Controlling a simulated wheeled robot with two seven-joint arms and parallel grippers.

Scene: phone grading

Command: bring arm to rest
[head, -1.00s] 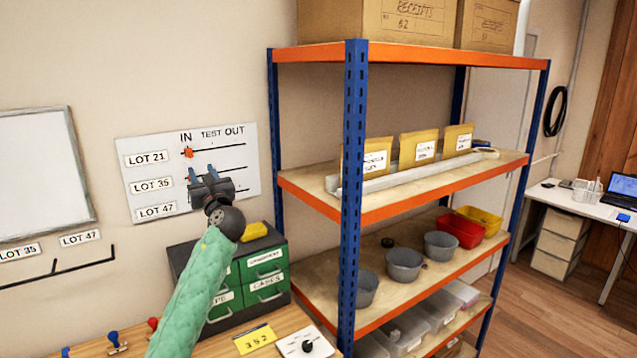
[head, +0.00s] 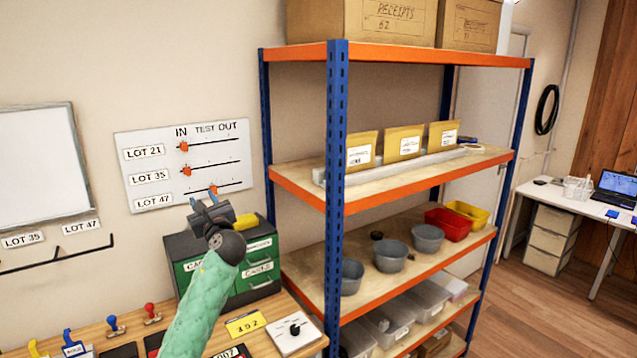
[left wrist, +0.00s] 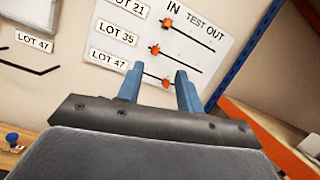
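My left arm, in a green sleeve, comes up from the bottom of the head view. In the head view the LOT 47 slider (head: 213,190) sits farther right than the other two. My right gripper is not in view.
Green drawers (head: 257,262) stand behind my left forearm on the wooden bench (head: 285,312). Stamps (head: 151,312) and a yellow 352 card (head: 246,323) lie nearby. A blue-posted shelf (head: 334,240) stands close on the right.

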